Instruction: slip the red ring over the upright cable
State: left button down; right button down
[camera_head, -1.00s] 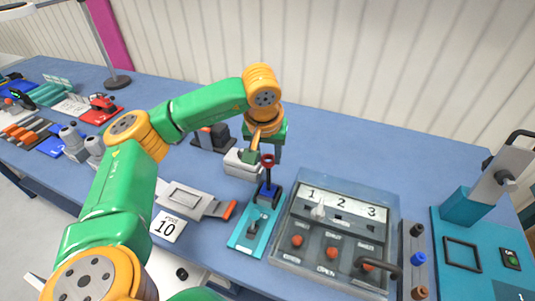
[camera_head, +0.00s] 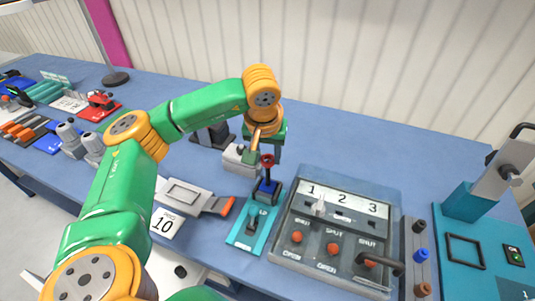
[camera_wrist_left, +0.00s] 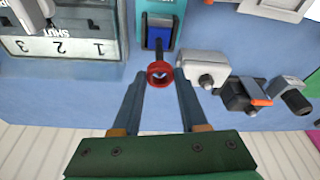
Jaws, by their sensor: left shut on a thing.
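The red ring (camera_head: 267,160) is in my left gripper (camera_head: 265,153), at the top of a dark upright stem that I take for the cable (camera_head: 268,173). The stem rises from a blue block (camera_head: 266,188) on a teal plate (camera_head: 240,237). In the left wrist view the red ring (camera_wrist_left: 160,73) lies between the two fingertips of my left gripper (camera_wrist_left: 160,80), and the dark cable (camera_wrist_left: 159,48) runs from the blue block (camera_wrist_left: 158,32) to the ring's edge. I cannot tell whether the cable's tip is inside the ring. My right gripper is not in view.
A grey panel (camera_head: 300,252) with numbered slots and red knobs stands right of the teal plate. A flat grey fixture (camera_head: 185,193) lies to the left. The blue bench behind is mostly clear.

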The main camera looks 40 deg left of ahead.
pick_arm(q)
jog(key=shift+f, duration=0.15)
jog(key=shift+f+b, duration=0.75)
jog(key=shift+c, duration=1.8)
grip_release()
jog(key=shift+r, duration=0.3)
jog(key=b+v, duration=0.1)
jog(key=v, duration=0.5)
jog(key=shift+r, duration=0.25)
